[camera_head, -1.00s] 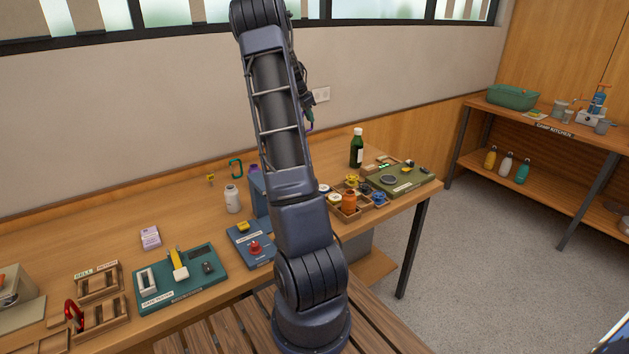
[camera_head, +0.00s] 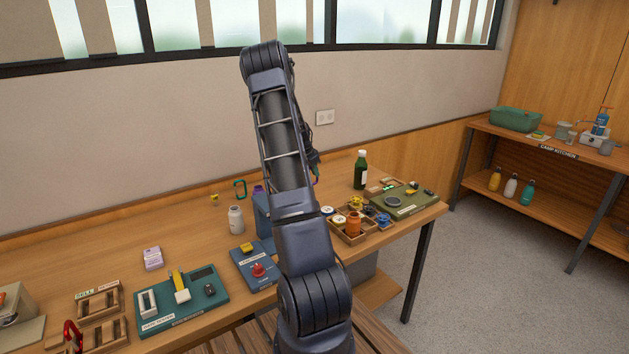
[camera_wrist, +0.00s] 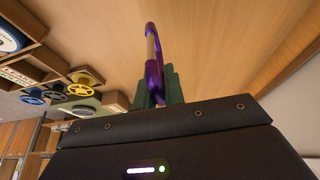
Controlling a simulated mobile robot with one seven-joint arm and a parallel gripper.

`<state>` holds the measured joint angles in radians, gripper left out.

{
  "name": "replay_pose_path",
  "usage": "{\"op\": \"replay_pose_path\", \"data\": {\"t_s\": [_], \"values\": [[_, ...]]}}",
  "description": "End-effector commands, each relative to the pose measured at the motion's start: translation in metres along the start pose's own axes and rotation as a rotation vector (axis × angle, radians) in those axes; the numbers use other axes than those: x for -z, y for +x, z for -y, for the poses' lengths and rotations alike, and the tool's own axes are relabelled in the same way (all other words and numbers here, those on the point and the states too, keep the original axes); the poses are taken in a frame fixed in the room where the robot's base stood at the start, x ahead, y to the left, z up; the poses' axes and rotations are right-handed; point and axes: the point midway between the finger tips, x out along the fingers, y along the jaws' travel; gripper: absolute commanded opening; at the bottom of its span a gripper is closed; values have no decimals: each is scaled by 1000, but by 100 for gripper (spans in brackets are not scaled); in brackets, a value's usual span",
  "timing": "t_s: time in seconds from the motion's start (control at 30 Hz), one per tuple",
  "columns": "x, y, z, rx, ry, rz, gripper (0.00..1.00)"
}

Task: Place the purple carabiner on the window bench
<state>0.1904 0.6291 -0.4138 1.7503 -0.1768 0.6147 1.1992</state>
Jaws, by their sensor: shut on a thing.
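In the wrist view the purple carabiner (camera_wrist: 153,72) stands upright between the green fingers of my gripper (camera_wrist: 158,88), which is shut on it. In the head view my arm hides most of the gripper; a sliver of the purple carabiner (camera_head: 315,181) shows just right of the arm, over the far part of the bench. The wooden bench (camera_head: 110,240) runs along the wall under the windows. In the wrist view bare wood (camera_wrist: 215,40) lies beyond the carabiner. I cannot tell whether the carabiner touches it.
A green bottle (camera_head: 360,172), a parts tray (camera_head: 352,238) and an olive board (camera_head: 405,203) stand right of my arm. The bench's back left is clear.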

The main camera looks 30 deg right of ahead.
Motion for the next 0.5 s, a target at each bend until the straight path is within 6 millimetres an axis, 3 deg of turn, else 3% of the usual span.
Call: {"op": "replay_pose_path", "data": {"t_s": [0.3, 0.5], "values": [[-14, 33, 0, -1, -1, 0, 0], [-16, 38, 0, 1, 0, -1, 0]]}}
